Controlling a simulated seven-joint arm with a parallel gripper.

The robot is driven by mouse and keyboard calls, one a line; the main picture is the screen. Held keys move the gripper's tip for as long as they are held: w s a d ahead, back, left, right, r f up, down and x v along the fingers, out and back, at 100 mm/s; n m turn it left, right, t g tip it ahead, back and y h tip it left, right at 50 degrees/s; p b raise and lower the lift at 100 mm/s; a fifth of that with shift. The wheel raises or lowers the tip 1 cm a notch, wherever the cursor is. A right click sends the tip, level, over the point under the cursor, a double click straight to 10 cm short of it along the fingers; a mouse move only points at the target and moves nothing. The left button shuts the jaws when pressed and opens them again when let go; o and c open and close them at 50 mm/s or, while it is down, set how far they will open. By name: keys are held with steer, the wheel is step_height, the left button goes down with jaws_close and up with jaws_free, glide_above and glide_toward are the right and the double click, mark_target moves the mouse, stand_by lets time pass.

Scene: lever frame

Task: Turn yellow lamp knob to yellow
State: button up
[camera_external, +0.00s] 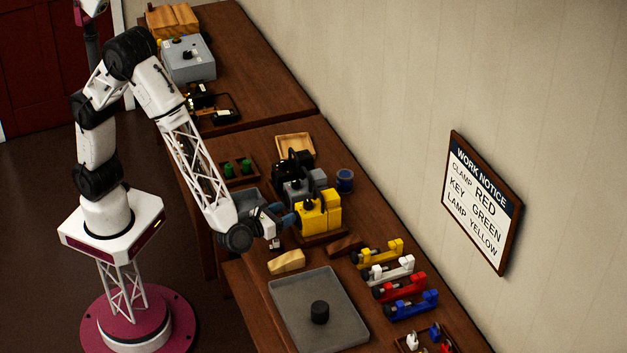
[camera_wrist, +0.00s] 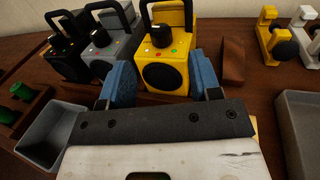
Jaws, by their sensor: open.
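The yellow lamp (camera_external: 312,218) stands on the bench, the rightmost in a row with a grey lamp (camera_wrist: 112,52) and a black lamp (camera_wrist: 67,45). In the wrist view the yellow lamp (camera_wrist: 165,78) shows a round dark lens, a handle, and a black knob (camera_wrist: 161,36) on its sloped top. Small coloured dots lie in front of the knob; its exact setting is too small to tell. My gripper (camera_wrist: 163,82) is open, its blue fingertips either side of the lamp's front in the picture and below the knob. Contact cannot be told. In the external view my gripper (camera_external: 286,220) is beside the lamp.
A wall notice (camera_external: 480,205) reads clamp red, key green, lamp yellow. Coloured clamps (camera_external: 400,285) line the right of the bench. A grey tray (camera_external: 285,312) with a black cylinder (camera_external: 320,312) is in front. A wooden wedge (camera_external: 286,262) and grey bin (camera_wrist: 45,137) lie nearby.

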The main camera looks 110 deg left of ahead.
mark_target(304, 210)
steer(key=shift+x, duration=3.9)
steer(key=c, duration=0.9)
steer(key=shift+c, duration=0.2)
